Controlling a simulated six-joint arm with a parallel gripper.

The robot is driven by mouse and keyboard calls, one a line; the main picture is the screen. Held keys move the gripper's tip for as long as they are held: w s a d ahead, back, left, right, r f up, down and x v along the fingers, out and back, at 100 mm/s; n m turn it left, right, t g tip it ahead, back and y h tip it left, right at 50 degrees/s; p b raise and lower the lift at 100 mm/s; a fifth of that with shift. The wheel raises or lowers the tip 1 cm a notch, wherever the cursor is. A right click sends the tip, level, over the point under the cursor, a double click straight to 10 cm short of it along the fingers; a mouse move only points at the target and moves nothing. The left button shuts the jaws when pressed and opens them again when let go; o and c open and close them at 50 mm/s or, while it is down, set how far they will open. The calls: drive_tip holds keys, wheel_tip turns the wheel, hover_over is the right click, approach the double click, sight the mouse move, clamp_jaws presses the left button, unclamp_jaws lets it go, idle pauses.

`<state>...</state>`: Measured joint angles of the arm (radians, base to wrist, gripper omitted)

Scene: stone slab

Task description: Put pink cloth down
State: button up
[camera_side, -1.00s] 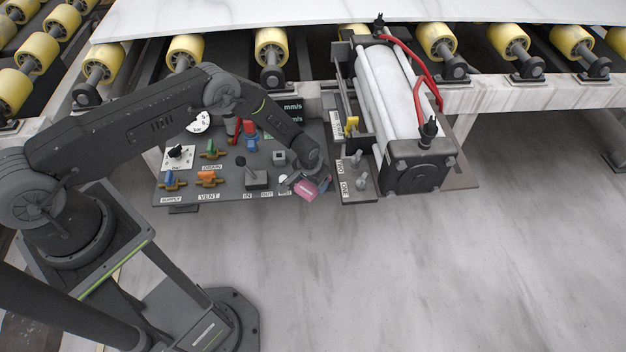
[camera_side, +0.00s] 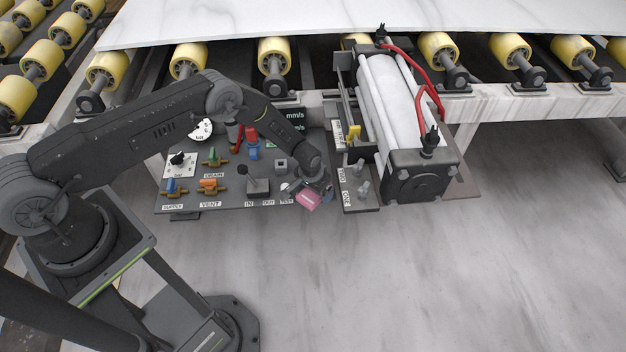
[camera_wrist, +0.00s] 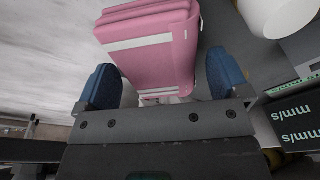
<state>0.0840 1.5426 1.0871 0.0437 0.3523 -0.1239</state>
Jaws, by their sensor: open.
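The pink cloth (camera_side: 307,201) is a folded block with a pale stripe, at the front right corner of the control panel. In the wrist view the cloth (camera_wrist: 155,45) lies ahead of and between my gripper's two blue fingers. My gripper (camera_wrist: 163,65) is open, with a visible gap between the cloth and at least the left finger. In the side view my gripper (camera_side: 312,190) is bent down right at the cloth and partly merges with it. What lies directly under the cloth is hard to make out.
A pneumatic cylinder (camera_side: 390,100) with red hoses stands close on the right. Yellow rollers (camera_side: 275,55) run behind. The pale slab floor (camera_side: 420,270) in front is clear.

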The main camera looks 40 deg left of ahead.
wheel_tip(320, 180, up, 12)
drive_tip(key=s, duration=0.2)
drive_tip(key=shift+f, duration=0.2)
wheel_tip(320, 180, up, 7)
hover_over(311, 193)
drive_tip(key=s+a+r+t, duration=0.1)
drive_tip(key=s+r, duration=0.2)
drive_tip(key=r, duration=0.8)
drive_tip(key=s+a+r+t, duration=0.1)
drive_tip(key=s+r, duration=0.2)
drive_tip(key=r, duration=0.8)
drive_tip(key=s+a+r+t, duration=0.1)
drive_tip(key=s+r, duration=0.5)
drive_tip(key=s, duration=0.6)
drive_tip(key=s+a+r, duration=0.1)
drive_tip(key=s+r, duration=0.5)
drive_tip(key=s, duration=0.6)
drive_tip(key=shift+t, duration=0.4)
drive_tip(key=shift+o, duration=0.5)
drive_tip(key=shift+a, duration=0.1)
drive_tip(key=shift+w, duration=0.1)
